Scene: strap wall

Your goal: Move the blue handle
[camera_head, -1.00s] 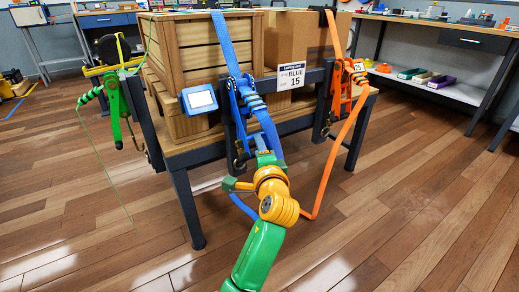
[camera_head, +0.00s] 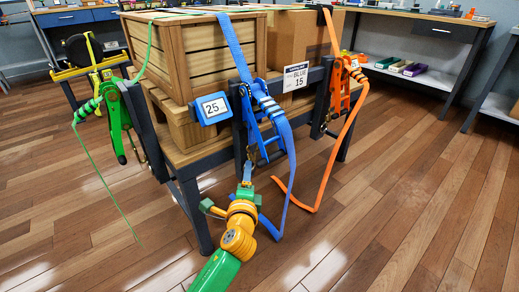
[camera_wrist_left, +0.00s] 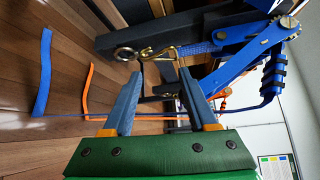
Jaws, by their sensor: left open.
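The blue ratchet with its blue handle (camera_head: 268,122) hangs on the rack's front rail, a blue strap (camera_head: 234,45) running up over the crate. In the left wrist view the blue handle (camera_wrist_left: 236,58) is at upper right, with a ribbed dark-and-blue grip at its end. My left gripper (camera_head: 246,180) is below the ratchet; its two fingers (camera_wrist_left: 160,92) are spread with nothing between them. A brass hook (camera_wrist_left: 158,53) and a metal ring lie just beyond the fingertips. My right gripper is not in view.
A blue display (camera_head: 213,108) reads 25, and a sign (camera_head: 296,76) reads BLUE 15. An orange ratchet (camera_head: 341,85) is to the right and a green one (camera_head: 114,108) to the left. Loose strap tails hang toward the floor. The wooden floor (camera_head: 400,220) at right is clear.

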